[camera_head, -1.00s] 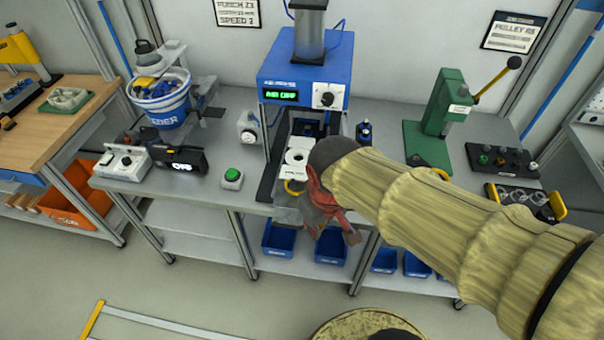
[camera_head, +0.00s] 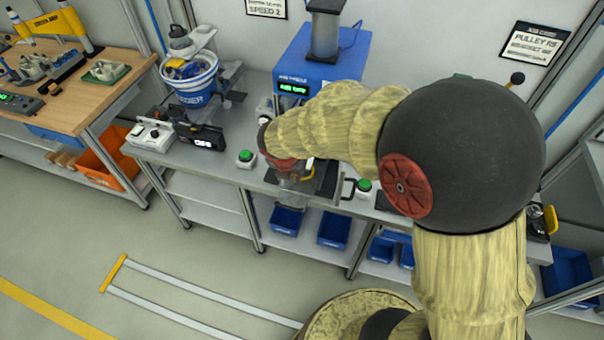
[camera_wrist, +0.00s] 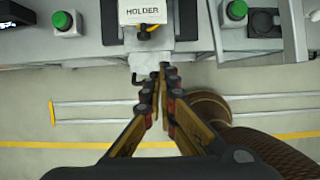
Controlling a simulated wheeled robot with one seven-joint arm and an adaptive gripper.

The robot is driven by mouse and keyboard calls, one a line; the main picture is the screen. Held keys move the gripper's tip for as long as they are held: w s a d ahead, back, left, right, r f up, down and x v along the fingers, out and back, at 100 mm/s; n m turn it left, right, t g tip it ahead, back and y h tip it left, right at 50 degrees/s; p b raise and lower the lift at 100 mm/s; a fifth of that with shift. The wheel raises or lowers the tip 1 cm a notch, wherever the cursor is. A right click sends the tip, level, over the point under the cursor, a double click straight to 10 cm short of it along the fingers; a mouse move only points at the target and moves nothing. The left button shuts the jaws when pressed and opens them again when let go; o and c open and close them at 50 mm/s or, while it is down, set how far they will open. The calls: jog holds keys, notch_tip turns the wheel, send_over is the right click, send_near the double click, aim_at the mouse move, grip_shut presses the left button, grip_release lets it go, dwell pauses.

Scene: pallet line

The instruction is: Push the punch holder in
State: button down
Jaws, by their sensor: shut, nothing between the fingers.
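The punch holder (camera_wrist: 143,13) shows in the wrist view as a white plate lettered HOLDER with a yellow handle (camera_wrist: 150,27). It lies at the front of the bench, at the top middle of the picture. My gripper (camera_wrist: 157,70) is shut and empty, with its tips just below the plate, by a pale block at the bench edge. I cannot tell whether they touch it. In the head view the blue press (camera_head: 318,72) stands behind my arm. My arm hides most of the holder and its slot; a yellow handle (camera_head: 309,174) shows beside my wrist.
Green buttons (camera_head: 245,158) and (camera_head: 364,186) flank the press front. A control box (camera_head: 150,136), a black display unit (camera_head: 200,136) and a feeder bucket (camera_head: 190,82) stand to the left. Blue bins (camera_head: 334,228) sit on the lower shelf. The floor in front holds a marked frame (camera_head: 200,300).

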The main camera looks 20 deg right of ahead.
jog(key=w+d+f+b, duration=0.2)
jog(key=w+d+f, duration=0.2)
jog(key=f, duration=0.5)
jog(key=shift+w+d, duration=0.3)
jog(key=shift+w, duration=0.75)
jog(key=w+d+p, duration=0.2)
jog(key=w, duration=0.1)
jog(key=w+d+p, duration=0.2)
jog(key=w+p, duration=0.1)
jog(key=w+d+p, duration=0.3)
jog(key=shift+w, duration=0.3)
jog(key=shift+w+d+p, duration=0.35)
jog(key=shift+w, duration=0.2)
jog(key=shift+f, duration=0.1)
jog(key=shift+s+a, duration=0.1)
